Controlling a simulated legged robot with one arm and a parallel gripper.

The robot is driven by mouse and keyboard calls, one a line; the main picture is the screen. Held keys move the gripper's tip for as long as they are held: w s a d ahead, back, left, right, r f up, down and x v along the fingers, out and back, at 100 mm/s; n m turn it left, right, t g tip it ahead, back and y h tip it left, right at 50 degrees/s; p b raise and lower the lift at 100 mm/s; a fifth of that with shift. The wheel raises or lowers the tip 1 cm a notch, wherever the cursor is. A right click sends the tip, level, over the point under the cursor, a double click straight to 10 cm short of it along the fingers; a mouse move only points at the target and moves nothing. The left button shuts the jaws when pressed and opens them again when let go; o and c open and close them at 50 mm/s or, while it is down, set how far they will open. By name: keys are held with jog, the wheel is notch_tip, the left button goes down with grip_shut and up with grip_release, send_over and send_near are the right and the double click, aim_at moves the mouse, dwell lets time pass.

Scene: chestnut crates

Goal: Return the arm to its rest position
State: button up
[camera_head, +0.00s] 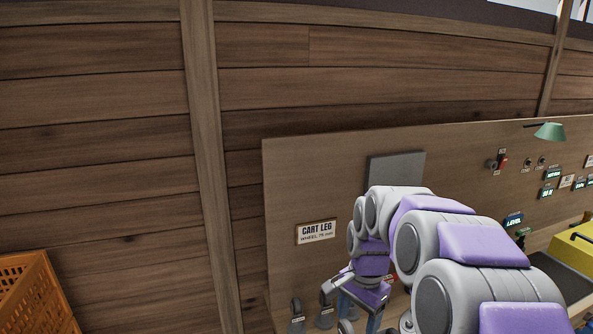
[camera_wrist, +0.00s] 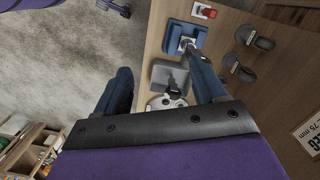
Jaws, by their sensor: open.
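My arm (camera_head: 465,255), with white joints and purple covers, reaches forward from the lower right of the head view and bends down over the workbench. My gripper (camera_head: 359,318) hangs at its end, partly cut off by the lower frame edge. In the wrist view my gripper (camera_wrist: 160,68) has its two dark blue fingers spread wide apart. No object is held between them. Below and beyond the fingers are a grey block (camera_wrist: 170,76) and a blue fixture (camera_wrist: 187,36) on the bench; the right finger overlaps the fixture in view, and contact cannot be told.
A wooden back panel (camera_head: 290,180) with a "CART LEG" sign (camera_head: 317,232) stands behind the arm. Caster wheels (camera_wrist: 254,37) sit beside the fixture. An orange crate (camera_head: 38,290) is at lower left, a yellow box (camera_head: 574,250) at right. Open floor (camera_wrist: 60,60) shows left of the bench.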

jog(key=s+f+n+b, duration=0.2)
jog(key=s+n, duration=0.3)
jog(key=s, duration=1.1)
jog(key=s+f+n+g+b, duration=0.1)
jog(key=s+f+n+b, duration=0.2)
jog(key=s, duration=1.3)
notch_tip(320, 180, down, 2)
jog(key=shift+d+f+n+h, duration=0.25)
jog(key=shift+d+n+h, duration=0.05)
jog(key=shift+n, duration=0.7)
jog(key=shift+c, duration=0.4)
